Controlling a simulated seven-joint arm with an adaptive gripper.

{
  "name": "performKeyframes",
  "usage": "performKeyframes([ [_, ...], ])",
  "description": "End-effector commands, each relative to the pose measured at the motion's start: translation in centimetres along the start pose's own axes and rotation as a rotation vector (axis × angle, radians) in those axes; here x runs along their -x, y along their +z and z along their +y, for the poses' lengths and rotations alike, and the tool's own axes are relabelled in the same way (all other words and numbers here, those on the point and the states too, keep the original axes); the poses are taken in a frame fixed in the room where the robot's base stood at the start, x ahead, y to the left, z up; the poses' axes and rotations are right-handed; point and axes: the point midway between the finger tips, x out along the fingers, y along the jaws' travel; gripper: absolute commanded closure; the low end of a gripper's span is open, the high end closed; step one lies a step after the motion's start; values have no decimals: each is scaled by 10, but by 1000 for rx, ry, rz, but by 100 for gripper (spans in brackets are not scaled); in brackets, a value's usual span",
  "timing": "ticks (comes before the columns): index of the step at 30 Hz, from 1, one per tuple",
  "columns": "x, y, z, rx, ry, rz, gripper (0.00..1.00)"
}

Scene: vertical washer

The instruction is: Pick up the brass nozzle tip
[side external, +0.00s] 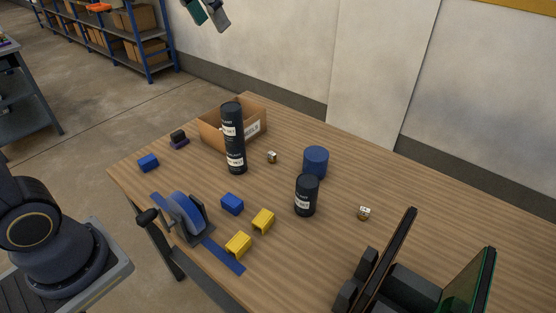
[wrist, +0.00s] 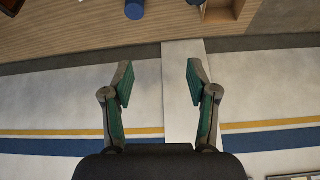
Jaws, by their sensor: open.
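I cannot make out a brass nozzle tip for certain. Two small pale-and-brown pieces lie on the wooden table, one (side external: 272,157) near the stacked black canisters and one (side external: 364,212) to the right; they are too small to identify. My gripper (side external: 207,12) is at the top edge of the side view, high above and beyond the table, partly cut off.
On the table (side external: 330,265) stand two stacked black canisters (side external: 233,138), another black canister (side external: 306,195), a blue cylinder (side external: 316,162), an open cardboard box (side external: 215,130), a blue tape dispenser (side external: 187,215), and blue and yellow blocks (side external: 263,220). Dark upright panels (side external: 400,255) stand front right.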

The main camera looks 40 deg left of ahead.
Motion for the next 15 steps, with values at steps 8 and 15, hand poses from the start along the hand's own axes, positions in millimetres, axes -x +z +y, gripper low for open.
performKeyframes([
  [8, -128, -93, -22, -16, 5, -159, 42],
  [15, -273, -95, -33, -19, 9, -313, 42],
])
